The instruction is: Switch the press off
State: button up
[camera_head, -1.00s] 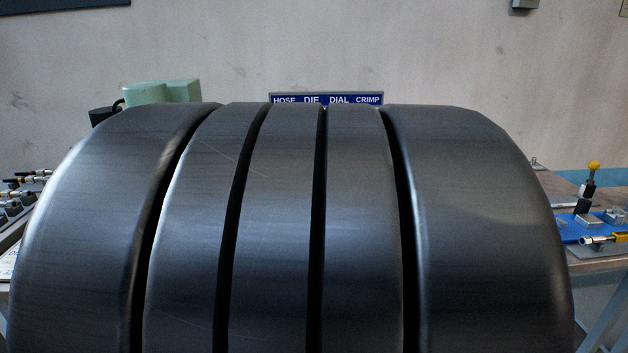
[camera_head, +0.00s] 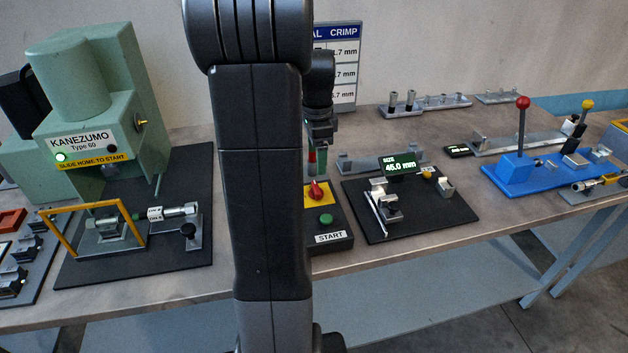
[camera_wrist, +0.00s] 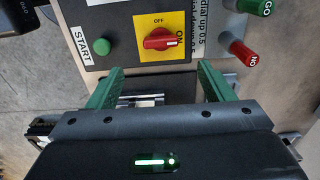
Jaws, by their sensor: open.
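The press (camera_head: 95,110) is a green machine marked KANEZUMO Type 60 at the left of the head view, with a green lamp lit on its front. Its control box (camera_head: 338,240) stands right of my arm, with a green START button (camera_head: 326,219) and a red rotary switch (camera_head: 317,190) on a yellow plate. In the wrist view the red switch (camera_wrist: 160,41) has its white mark on the ON side; OFF is printed above it. My gripper (camera_wrist: 158,82) is open and empty, its green fingers apart below the switch in that picture.
A red NO peg (camera_wrist: 244,52) and a green GO peg (camera_wrist: 254,7) stand close beside the control box. My arm hides the middle of the bench.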

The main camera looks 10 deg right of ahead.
aim_at(316, 187)
notch_tip(316, 187, down, 10)
jog(key=shift+f+p, duration=0.15)
jog(key=shift+p, duration=0.3)
jog(key=c, duration=1)
